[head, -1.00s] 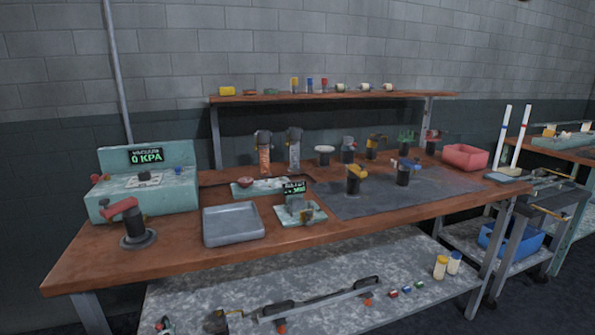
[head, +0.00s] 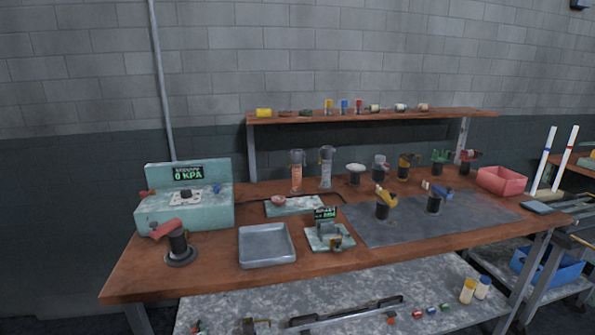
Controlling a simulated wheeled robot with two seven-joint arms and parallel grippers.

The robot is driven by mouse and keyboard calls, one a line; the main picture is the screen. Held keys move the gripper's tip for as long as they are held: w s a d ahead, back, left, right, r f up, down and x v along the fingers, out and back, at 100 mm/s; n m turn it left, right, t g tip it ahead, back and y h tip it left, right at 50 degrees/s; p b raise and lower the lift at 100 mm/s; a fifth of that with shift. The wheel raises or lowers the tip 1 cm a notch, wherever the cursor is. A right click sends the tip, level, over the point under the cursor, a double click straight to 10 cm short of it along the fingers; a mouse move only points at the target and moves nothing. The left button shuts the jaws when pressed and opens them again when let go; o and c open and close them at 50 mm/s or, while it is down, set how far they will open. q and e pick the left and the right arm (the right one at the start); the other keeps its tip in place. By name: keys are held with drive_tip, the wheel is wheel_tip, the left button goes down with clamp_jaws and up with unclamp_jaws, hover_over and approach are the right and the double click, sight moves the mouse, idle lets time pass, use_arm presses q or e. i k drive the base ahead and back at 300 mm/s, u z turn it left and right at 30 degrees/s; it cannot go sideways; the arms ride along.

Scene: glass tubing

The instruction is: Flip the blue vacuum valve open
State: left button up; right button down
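A small blue valve (head: 217,188) sits on top of the teal vacuum box (head: 183,215) at the left end of the workbench, toward the box's right side. It is too small to tell which way its handle points. The display (head: 188,173) on the box's back panel reads 0 KPA. A red part (head: 147,193) shows at the box's left side. Neither of my grippers is in view.
Several tool stands and a pink bin (head: 501,180) are farther right. A shelf (head: 370,116) runs behind.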

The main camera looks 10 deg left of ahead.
sight(217, 188)
drive_tip(key=z, duration=2.15)
drive_tip(key=k, duration=1.25)
drive_tip(key=u, duration=1.5)
drive_tip(key=i, duration=0.5)
drive_tip(key=u, duration=0.05)
